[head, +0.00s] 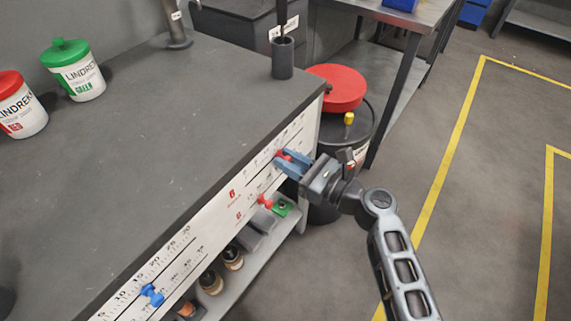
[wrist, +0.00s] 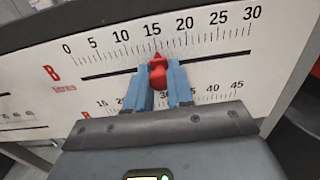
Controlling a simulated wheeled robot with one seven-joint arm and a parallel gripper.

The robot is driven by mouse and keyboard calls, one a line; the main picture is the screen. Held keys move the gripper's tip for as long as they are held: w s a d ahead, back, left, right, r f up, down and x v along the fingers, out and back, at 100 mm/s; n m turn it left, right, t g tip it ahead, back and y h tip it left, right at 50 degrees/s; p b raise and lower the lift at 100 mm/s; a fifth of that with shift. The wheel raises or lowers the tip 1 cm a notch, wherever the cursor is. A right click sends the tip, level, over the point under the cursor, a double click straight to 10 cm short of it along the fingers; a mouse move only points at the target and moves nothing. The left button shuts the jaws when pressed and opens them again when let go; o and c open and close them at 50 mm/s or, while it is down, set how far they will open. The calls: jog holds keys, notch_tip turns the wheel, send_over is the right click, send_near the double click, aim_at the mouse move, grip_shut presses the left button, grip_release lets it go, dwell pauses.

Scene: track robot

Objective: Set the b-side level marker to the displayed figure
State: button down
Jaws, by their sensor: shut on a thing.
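In the wrist view, the B panel (wrist: 30,75) is white with a red letter B and a scale running from 0 to 30 above a dark slot. A red marker (wrist: 158,76) sits on this slot, its tip near 15. My gripper (wrist: 160,82) is shut on the marker, one blue finger on each side. In the head view, my gripper (head: 288,163) is at the bench's front panel, and the held marker (head: 284,155) shows only partly between the fingers. A second red marker (head: 265,201) sits on the lower scale. I cannot make out a displayed figure.
A blue marker (head: 152,295) sits on another scale at the front left. The bench top (head: 170,130) holds a green-lidded tub (head: 80,72), a red-lidded tub (head: 20,108) and a dark cup (head: 283,58). A dark drum (head: 352,125) with a red lid stands just beyond my gripper.

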jog(key=c, duration=1)
grip_release()
jog(key=shift+d, duration=0.1)
jog(key=v, duration=0.7)
jog(key=shift+s+d, duration=0.25)
